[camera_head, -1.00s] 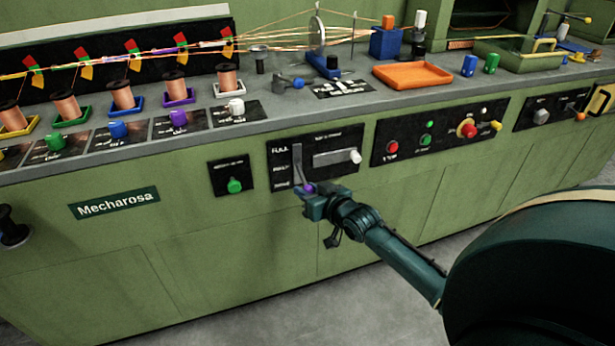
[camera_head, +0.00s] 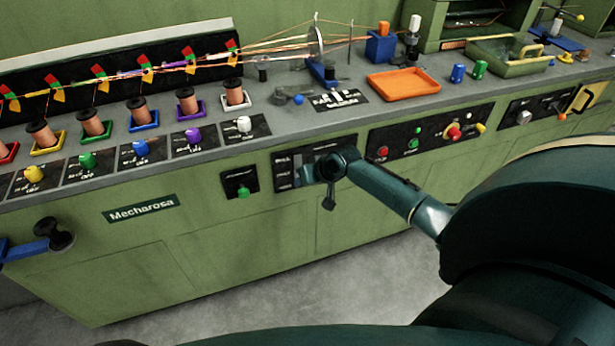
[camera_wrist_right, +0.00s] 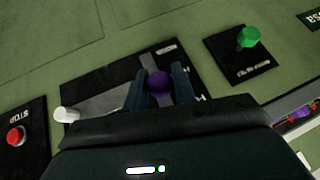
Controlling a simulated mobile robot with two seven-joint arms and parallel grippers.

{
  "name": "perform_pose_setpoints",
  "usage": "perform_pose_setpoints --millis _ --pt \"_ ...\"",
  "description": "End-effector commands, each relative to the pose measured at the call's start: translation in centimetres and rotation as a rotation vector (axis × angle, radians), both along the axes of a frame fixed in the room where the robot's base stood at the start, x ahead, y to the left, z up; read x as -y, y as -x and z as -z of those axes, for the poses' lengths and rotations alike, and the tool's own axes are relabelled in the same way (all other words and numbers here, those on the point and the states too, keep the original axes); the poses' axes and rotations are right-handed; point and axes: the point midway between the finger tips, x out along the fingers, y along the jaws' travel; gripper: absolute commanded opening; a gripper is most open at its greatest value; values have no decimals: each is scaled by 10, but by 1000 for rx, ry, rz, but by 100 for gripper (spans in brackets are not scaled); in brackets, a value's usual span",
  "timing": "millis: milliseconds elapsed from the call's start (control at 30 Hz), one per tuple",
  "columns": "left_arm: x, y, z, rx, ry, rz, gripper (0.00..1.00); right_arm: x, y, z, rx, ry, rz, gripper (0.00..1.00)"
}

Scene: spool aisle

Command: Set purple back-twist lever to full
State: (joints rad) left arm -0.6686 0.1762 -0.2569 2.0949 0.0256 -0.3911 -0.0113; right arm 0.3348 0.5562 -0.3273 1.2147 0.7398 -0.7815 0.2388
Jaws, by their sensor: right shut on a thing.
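The lever's purple knob (camera_wrist_right: 158,82) sits between the two fingers of my right gripper (camera_wrist_right: 158,88) in the right wrist view. The fingers are shut on it. In the head view my right gripper (camera_head: 312,172) is at the black lever panel (camera_head: 283,171) on the machine's front and covers the knob and most of the slot. The panel also shows in the right wrist view (camera_wrist_right: 92,92), upside down. FULL is the top label on its left side. The lever's exact position against the labels cannot be told. My left gripper is not in view.
A green knob (camera_head: 243,193) is left of the lever panel. A white knob (camera_wrist_right: 66,114) is on the same panel. A panel with red (camera_head: 382,152) and other buttons is to the right. An orange tray (camera_head: 403,84) and spools are on the top. The floor (camera_head: 330,270) in front is clear.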

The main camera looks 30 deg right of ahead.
Motion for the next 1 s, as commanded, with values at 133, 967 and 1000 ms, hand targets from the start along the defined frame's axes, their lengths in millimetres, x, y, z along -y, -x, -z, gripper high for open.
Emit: perform_pose_setpoints --millis 133,967,1000 --pt "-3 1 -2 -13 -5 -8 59 0 -2 -6 -56 -15 0 0" --pt "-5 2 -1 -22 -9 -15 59 0 -4 -8 -100 -25 0 42" --pt "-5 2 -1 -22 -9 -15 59 0 -4 -8 -99 -25 0 45"
